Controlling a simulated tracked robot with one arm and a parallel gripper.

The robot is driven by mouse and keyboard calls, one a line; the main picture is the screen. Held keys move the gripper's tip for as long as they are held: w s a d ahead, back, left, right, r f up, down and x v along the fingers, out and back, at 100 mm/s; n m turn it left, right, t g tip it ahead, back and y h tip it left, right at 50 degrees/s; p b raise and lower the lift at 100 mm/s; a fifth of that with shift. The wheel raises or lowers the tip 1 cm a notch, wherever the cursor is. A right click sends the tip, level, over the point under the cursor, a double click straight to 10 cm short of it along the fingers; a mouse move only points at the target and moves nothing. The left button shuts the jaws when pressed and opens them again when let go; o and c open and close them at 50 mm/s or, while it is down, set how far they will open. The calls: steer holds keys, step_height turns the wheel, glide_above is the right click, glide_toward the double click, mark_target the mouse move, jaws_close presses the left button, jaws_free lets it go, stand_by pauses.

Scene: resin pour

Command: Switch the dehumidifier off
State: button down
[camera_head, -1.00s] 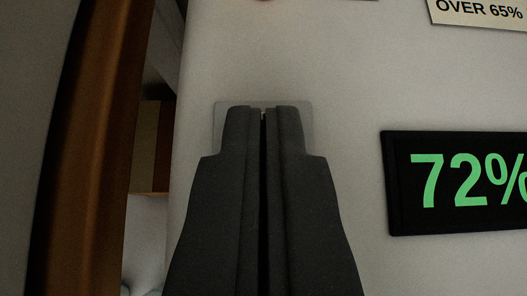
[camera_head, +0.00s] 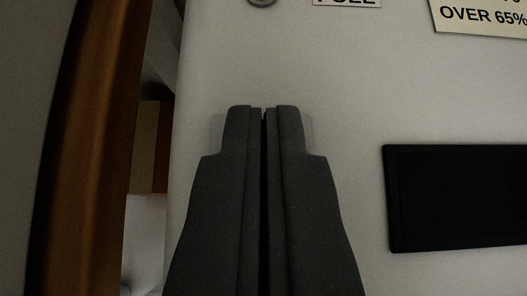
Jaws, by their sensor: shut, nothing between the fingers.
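The dehumidifier (camera_head: 330,75) is a pale panel that fills most of the view. Its display (camera_head: 455,198) at the right is black with no digits showing. A light plate (camera_head: 217,133), which looks like the switch plate, is mostly hidden behind my fingertips; only its side edges show. My gripper (camera_head: 264,110) is shut and empty, pointing at the plate with its tips in front of it. I cannot tell whether the tips touch it. The switch itself is hidden.
A label reading "OVER 65%" (camera_head: 482,17) is at the top right. A partly cut-off label (camera_head: 346,3) and a small round grey part (camera_head: 262,2) are at the top edge. A brown wooden upright (camera_head: 88,150) stands close on the left.

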steer(key=shift+w+r, duration=0.15)
steer(key=shift+w, duration=0.3)
steer(key=r, duration=0.2)
steer(key=r+p, duration=0.1)
steer(key=shift+w+a+r, duration=0.1)
steer(key=shift+w+r, duration=0.15)
steer(key=shift+r, duration=0.05)
steer(key=shift+s+r, duration=0.1)
steer(key=shift+r, duration=0.25)
steer(key=w+r+p+v, duration=0.1)
steer(key=v, duration=0.8)
steer(key=shift+r+p, duration=0.3)
steer(key=shift+r, duration=0.05)
